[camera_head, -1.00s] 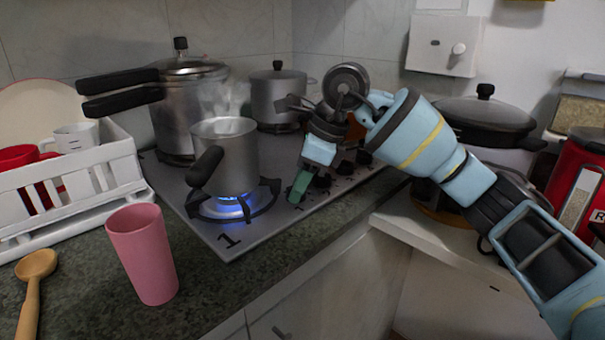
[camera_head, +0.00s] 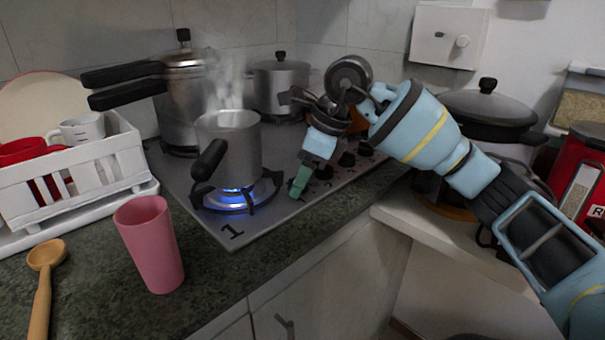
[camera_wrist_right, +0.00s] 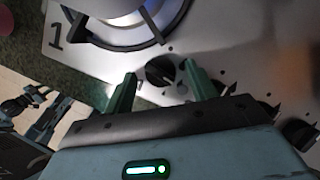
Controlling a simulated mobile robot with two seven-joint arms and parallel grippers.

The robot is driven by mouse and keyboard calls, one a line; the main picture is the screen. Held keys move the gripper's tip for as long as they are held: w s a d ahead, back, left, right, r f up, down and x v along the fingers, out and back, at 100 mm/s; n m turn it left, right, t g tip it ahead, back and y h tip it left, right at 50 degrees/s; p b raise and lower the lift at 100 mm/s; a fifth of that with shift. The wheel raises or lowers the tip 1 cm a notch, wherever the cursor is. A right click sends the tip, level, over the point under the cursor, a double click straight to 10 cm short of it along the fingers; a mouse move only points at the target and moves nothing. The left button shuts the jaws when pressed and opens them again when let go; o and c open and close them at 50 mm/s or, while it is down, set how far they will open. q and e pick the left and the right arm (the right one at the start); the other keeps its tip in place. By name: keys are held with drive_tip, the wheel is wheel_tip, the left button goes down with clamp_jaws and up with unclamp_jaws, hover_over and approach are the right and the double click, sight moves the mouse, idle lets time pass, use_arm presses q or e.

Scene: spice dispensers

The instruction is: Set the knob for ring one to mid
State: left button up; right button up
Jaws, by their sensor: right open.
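The ring one knob (camera_wrist_right: 160,70) is dark and round, on the metal hob beside the burner marked 1. In the right wrist view it sits between the two green fingertips of my right gripper (camera_wrist_right: 159,76). The gripper is open, with one finger on each side of the knob; I cannot tell whether they touch it. In the head view my right gripper (camera_head: 299,184) points down at the hob's front edge and hides this knob. Ring one (camera_head: 236,202) burns with a blue flame under a steaming pot (camera_head: 232,148). My left gripper is not in view.
Several other knobs, such as this dark one (camera_head: 347,159), run along the hob edge close beside my right gripper. The pot's black handle (camera_head: 208,160) sticks out toward the front. A pink cup (camera_head: 150,245) and wooden spoon (camera_head: 43,275) are on the counter at front left.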

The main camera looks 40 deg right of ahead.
drive_tip(key=p+v, duration=0.1)
drive_tip(key=v, duration=0.6)
drive_tip(key=shift+r, duration=0.3)
drive_tip(key=shift+s, duration=0.15)
